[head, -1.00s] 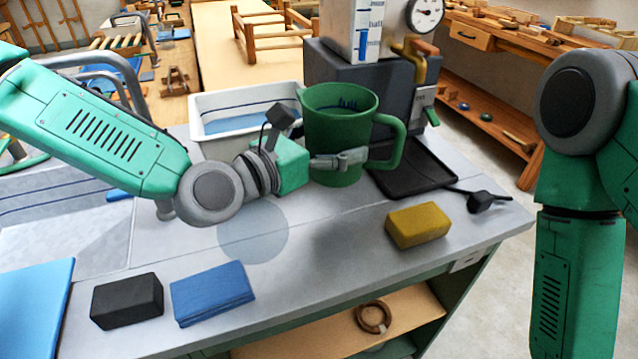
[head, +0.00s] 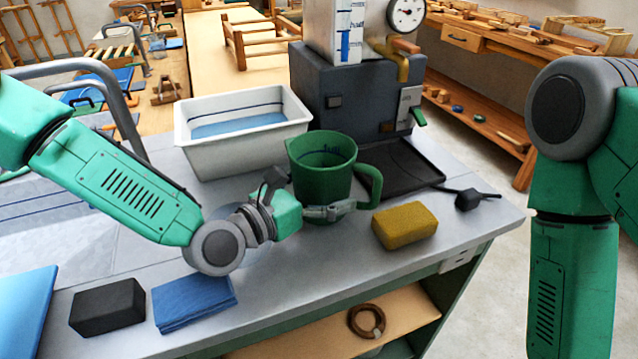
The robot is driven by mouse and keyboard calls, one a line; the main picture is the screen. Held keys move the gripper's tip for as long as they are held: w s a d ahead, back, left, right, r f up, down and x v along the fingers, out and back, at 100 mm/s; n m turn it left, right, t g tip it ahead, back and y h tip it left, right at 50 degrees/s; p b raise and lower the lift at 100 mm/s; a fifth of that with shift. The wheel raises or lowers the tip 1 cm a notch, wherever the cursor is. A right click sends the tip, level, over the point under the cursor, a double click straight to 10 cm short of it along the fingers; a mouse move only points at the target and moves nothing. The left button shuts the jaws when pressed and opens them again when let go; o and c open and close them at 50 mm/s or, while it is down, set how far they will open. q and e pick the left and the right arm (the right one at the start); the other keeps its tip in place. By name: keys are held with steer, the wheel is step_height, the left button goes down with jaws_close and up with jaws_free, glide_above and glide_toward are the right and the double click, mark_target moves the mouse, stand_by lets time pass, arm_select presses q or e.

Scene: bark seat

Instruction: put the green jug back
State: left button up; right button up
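The green jug (head: 322,178) is upright near the middle of the head view, with its handle to the right. My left gripper (head: 325,212) is low at the jug's near side, and one finger crosses in front of its lower wall. It looks shut on the jug; the far finger is hidden behind it. The jug is low over the worktop (head: 330,262), but I cannot tell whether its base touches. My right arm hangs at the right edge, and its gripper is out of view.
A white tub (head: 225,165) stands behind my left arm. A dark machine (head: 350,100) with a black tray (head: 400,178) is behind the jug. A yellow block (head: 405,226) lies to its right. A blue cloth (head: 193,303) and a black block (head: 108,307) lie front left.

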mark_target(298, 192)
arm_select(q)
steer(key=shift+d, duration=0.1)
steer(key=v, duration=0.4)
steer(key=w+a+v, duration=0.1)
steer(key=v, duration=0.1)
steer(key=shift+s+a, duration=0.1)
steer(key=shift+a, duration=0.05)
steer(key=v, duration=0.4)
steer(key=shift+s, duration=0.35)
steer(key=shift+s+a+r, duration=0.15)
steer(key=shift+s+a, duration=0.15)
steer(key=shift+s, duration=0.45)
steer(key=shift+a, duration=0.5)
arm_select(e)
steer(key=shift+a+r, duration=0.25)
steer(key=shift+a, duration=0.15)
arm_select(q)
steer(key=shift+d, duration=0.1)
